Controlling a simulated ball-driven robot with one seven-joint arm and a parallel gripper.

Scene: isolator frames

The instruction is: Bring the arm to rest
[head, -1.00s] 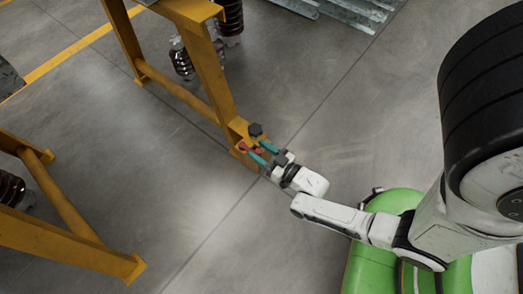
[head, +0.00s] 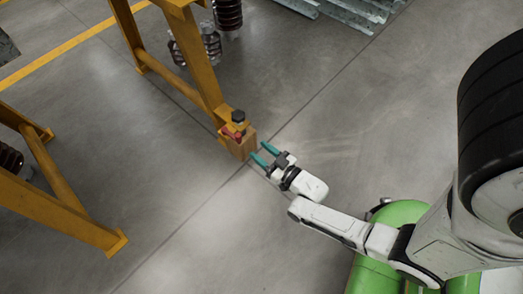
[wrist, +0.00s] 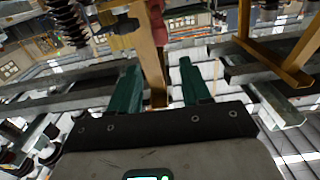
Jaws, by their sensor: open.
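My gripper (head: 262,154) is open, with two teal fingers apart and nothing between them. In the head view it hangs over the floor, just right of the foot of a yellow frame leg, with a small gap to it. My arm reaches left from my body at a low height. In the wrist view my gripper (wrist: 160,90) has a yellow leg behind the space between its fingers. A dark knob (head: 238,116) and a red part (head: 232,133) sit on the yellow block (head: 240,148) at the leg's foot.
A yellow frame (head: 195,60) stands close to my gripper, and another yellow frame (head: 60,205) stands at the left. Brown insulators (head: 228,14) are at the back. Grey metal profiles (head: 345,12) lie at the top right. The floor right of my gripper is clear.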

